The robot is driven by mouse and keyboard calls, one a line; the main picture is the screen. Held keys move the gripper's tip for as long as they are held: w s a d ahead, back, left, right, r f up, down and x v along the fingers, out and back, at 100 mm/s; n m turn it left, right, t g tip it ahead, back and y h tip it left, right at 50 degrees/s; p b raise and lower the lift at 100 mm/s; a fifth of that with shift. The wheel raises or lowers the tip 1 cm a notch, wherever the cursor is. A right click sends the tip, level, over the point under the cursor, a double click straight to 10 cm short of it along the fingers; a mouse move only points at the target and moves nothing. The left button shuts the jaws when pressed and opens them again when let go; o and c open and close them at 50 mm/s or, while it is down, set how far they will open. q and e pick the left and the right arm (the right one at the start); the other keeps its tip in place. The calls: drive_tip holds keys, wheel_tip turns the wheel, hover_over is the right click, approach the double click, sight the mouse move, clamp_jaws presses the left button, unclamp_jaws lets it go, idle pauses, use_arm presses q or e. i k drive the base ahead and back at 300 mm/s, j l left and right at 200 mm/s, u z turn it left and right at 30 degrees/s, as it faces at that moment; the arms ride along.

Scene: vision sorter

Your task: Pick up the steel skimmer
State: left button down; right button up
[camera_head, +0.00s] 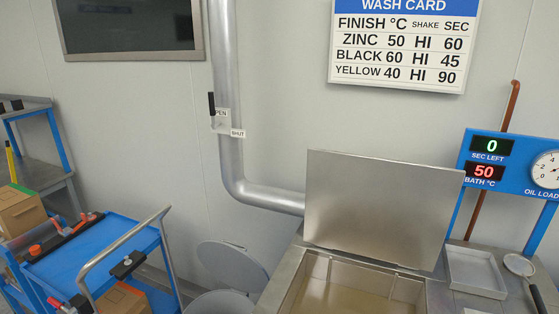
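The steel skimmer (519,265) lies at the right edge of the view, on the steel counter (465,301) beside a shallow metal tray. Its round head faces away, and its dark handle runs toward the lower right and is cut off by the picture's bottom edge. Neither of my grippers shows in the head view.
The open wash bath (318,294) with a raised steel lid (380,206) stands left of the shallow tray (474,270). A blue gauge panel (511,168) reads 0 and 50 behind. A blue cart (78,262) carries tools and a box at left. Grey round lids (231,267) stand between.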

sight(519, 266)
drive_tip(key=z, duration=1.55)
drive_tip(key=i+l, duration=0.1)
drive_tip(key=l, duration=0.2)
drive_tip(key=i+l, duration=0.15)
drive_tip(key=l+z, duration=0.05)
drive_tip(key=l, duration=0.1)
